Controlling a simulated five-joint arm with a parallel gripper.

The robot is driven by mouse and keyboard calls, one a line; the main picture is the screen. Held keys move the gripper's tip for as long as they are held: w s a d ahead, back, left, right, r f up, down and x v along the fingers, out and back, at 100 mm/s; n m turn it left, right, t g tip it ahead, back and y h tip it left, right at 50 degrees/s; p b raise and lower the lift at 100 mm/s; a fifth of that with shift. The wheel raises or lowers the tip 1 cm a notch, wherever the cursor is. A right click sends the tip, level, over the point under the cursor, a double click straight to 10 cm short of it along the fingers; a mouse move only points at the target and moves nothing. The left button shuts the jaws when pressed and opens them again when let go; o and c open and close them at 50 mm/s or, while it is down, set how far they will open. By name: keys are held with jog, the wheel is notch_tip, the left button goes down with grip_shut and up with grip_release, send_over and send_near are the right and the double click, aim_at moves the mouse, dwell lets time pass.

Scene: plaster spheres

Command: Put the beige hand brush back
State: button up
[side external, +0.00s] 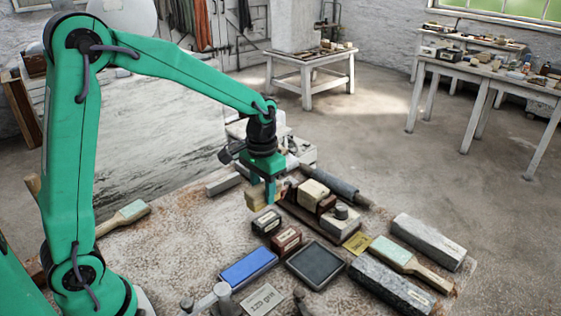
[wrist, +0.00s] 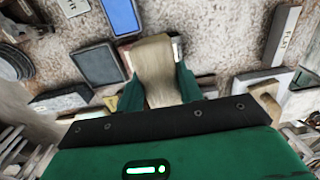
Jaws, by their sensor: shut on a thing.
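My gripper (side external: 270,190) is above the far middle of the workbench, pointing down, and is shut on a beige, block-like thing that I take for the beige hand brush (side external: 256,199). In the wrist view the beige hand brush (wrist: 155,62) stands between the two green fingers of my gripper (wrist: 158,88), which press on its sides. Its near end is hidden by the gripper body. Whether its underside touches the bench is not clear.
On the speckled workbench (side external: 180,250), small dark boxes (side external: 286,240), a blue stone (side external: 247,267) and a dark slab (side external: 316,263) lie nearby. Beige blocks (side external: 313,192) stand close right of my gripper. Pale-green-topped brushes lie left (side external: 125,215) and right (side external: 395,254). The left middle is clear.

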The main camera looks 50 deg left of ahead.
jog(key=shift+s+f, duration=0.2)
jog(key=shift+s, duration=0.5)
jog(key=shift+a, duration=0.1)
jog(key=w+a+f, duration=0.1)
jog(key=a+f, duration=0.1)
jog(key=a, duration=0.1)
jog(key=w+a+f, duration=0.1)
jog(key=a+f, duration=0.1)
jog(key=a, duration=0.2)
jog(key=w+a+f, duration=0.1)
jog(key=a+f, duration=0.2)
jog(key=a, duration=0.1)
jog(key=shift+w+a, duration=0.1)
jog(key=shift+w, duration=0.1)
jog(key=shift+f, duration=2)
jog(key=shift+f, duration=0.2)
jog(key=o, duration=0.9)
jog(key=shift+r, duration=0.15)
